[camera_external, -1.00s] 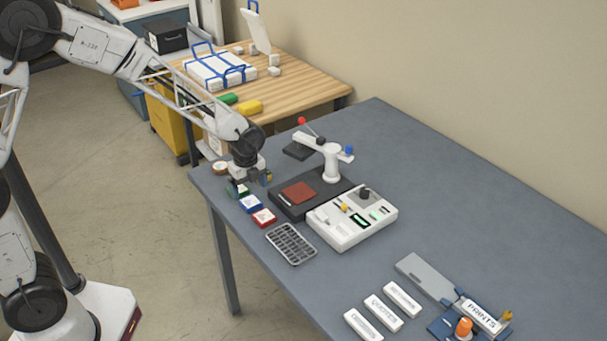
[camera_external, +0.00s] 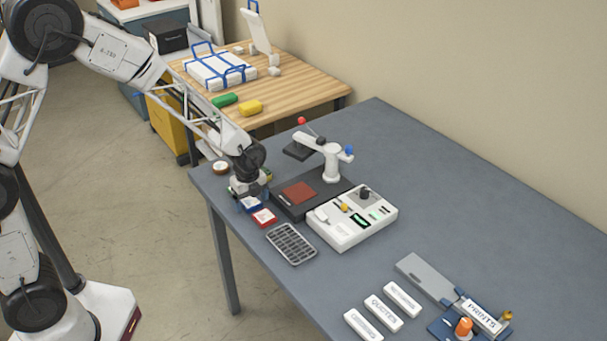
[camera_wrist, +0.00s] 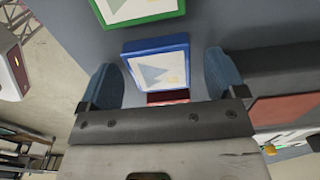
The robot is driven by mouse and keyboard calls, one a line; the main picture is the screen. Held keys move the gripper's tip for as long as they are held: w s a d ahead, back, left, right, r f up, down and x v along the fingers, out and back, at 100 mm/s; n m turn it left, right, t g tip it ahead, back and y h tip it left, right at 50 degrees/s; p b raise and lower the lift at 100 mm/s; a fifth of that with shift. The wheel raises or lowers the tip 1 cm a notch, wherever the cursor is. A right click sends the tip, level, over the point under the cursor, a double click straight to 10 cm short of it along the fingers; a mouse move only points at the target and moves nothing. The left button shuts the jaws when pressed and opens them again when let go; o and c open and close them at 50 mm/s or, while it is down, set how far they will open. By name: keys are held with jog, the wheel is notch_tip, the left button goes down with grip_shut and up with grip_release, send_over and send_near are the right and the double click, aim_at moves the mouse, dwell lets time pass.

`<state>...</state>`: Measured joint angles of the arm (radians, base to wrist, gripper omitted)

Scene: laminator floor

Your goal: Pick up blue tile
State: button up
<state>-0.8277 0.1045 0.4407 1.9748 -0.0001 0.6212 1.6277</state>
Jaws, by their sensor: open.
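The blue tile (camera_wrist: 157,68) has a blue rim and a pale face with a printed shape. In the wrist view it lies between the two fingers of my gripper (camera_wrist: 160,85), which are open on either side of it. Whether the fingers touch it cannot be told. In the external view my gripper (camera_external: 249,197) is low over the table's near left corner, and the blue tile (camera_external: 252,206) shows only partly beneath it.
A green-rimmed tile (camera_wrist: 138,8) and a red tile (camera_external: 264,218) lie close on either side of the blue one. The dark press base (camera_external: 327,190) is just right. A grey grid tray (camera_external: 291,244) lies nearer. The table edge is close on the left.

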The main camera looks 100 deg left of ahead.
aim_at(249, 202)
jog(key=c, duration=1.1)
jog(key=shift+o, duration=0.2)
jog(key=shift+r, duration=0.2)
jog(key=shift+r, duration=1.4)
jog(key=shift+s+d+r, duration=0.2)
jog(key=shift+r, duration=0.05)
jog(key=s+d+r, duration=0.1)
jog(key=s+d, duration=0.9)
jog(key=d, duration=0.1)
jog(key=shift+s+r, duration=0.2)
jog(key=shift+s, duration=0.15)
jog(key=shift+d, duration=0.1)
